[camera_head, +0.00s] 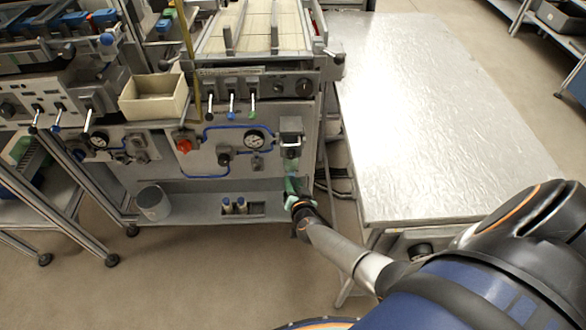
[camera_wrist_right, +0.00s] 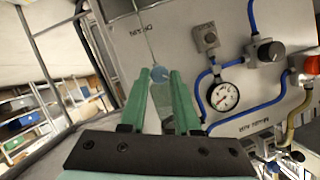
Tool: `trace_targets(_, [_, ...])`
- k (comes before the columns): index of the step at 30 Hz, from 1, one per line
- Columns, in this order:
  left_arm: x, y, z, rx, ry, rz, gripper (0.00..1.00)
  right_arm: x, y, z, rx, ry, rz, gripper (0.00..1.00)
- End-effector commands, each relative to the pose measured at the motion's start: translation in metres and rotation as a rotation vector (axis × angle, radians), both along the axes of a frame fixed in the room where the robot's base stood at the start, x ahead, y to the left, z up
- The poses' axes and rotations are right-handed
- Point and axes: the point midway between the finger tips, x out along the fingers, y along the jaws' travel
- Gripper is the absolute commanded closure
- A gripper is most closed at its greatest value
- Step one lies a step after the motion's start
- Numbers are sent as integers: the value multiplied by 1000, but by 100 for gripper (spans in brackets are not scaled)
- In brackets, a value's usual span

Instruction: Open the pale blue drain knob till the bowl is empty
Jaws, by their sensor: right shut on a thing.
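The pale blue drain knob (camera_wrist_right: 160,74) shows between the fingertips in the right wrist view, at the end of a clear bowl (camera_wrist_right: 164,102). The bowl is partly hidden by the fingers, and I cannot tell its liquid level. A thin pale line runs from the knob past a drain label; I cannot tell whether it is liquid or a tube. My right gripper (camera_wrist_right: 161,76), with green fingers, is shut on the knob. In the head view my right gripper (camera_head: 291,184) is below the grey filter unit (camera_head: 291,139) on the panel's right. My left gripper is out of view.
A pressure gauge (camera_head: 254,138), blue tubing and a red knob (camera_head: 184,146) are left of the filter unit. A grey bucket (camera_head: 153,203) stands on the lower shelf. A metal table (camera_head: 430,110) is close on the right. Floor in front is clear.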

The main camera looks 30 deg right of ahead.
Motion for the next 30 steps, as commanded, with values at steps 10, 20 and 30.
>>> trace_targets(10, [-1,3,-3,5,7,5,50,0,0,0,-1,0,0,39])
trace_targets(20, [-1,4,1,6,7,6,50,-5,2,4,0,0,0,39])
trace_targets(30, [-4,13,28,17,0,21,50,-62,24,28,3,3,-2,39])
